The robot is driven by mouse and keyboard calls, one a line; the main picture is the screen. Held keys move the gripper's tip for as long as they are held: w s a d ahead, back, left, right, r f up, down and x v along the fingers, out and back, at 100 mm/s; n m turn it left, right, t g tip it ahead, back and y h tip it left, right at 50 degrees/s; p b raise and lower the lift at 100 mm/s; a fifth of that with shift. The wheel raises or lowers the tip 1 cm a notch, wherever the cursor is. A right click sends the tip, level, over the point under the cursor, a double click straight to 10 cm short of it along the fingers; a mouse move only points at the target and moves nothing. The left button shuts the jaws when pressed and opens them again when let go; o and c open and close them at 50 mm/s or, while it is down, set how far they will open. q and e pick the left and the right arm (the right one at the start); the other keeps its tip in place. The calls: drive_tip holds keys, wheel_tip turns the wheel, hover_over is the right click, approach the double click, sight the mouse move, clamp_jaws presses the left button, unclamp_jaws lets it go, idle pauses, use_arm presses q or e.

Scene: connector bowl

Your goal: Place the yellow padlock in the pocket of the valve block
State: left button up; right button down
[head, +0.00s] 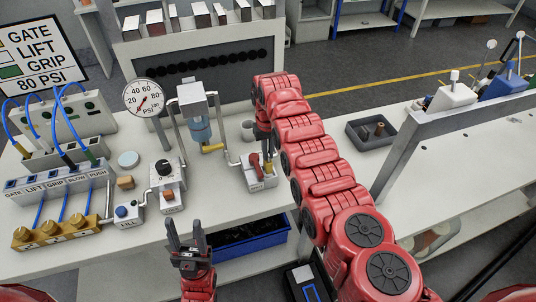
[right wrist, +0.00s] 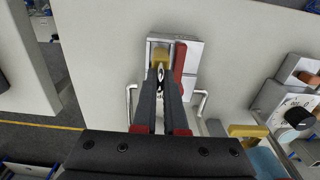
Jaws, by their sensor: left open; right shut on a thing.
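The valve block (head: 270,182) is a small light grey block with a red lever (head: 254,162), joined to a pipe on the bench. It also shows in the right wrist view (right wrist: 194,52), with its red lever (right wrist: 180,62) beside my fingers. My right gripper (right wrist: 160,78) is shut on the yellow padlock (right wrist: 160,56), whose yellow body shows just beyond the fingertips, over the valve block. I cannot tell whether the padlock is inside the pocket or above it. My left gripper (head: 187,234) is open and empty at the bench's front.
A gauge (head: 144,98), a filter unit (head: 197,115) with a yellow handle, and a knob box (head: 167,183) stand left of the valve block. A grey cup (head: 248,129) is behind it. A dark tray (head: 371,129) lies right of my arm. A blue bin (head: 240,244) sits below the bench.

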wheel_tip(320, 180, down, 2)
drive_tip(key=shift+f+b, duration=0.15)
drive_tip(key=shift+b, duration=0.55)
drive_tip(key=shift+f, duration=0.2)
drive_tip(key=shift+f, duration=0.15)
drive_tip(key=c, duration=1)
unclamp_jaws()
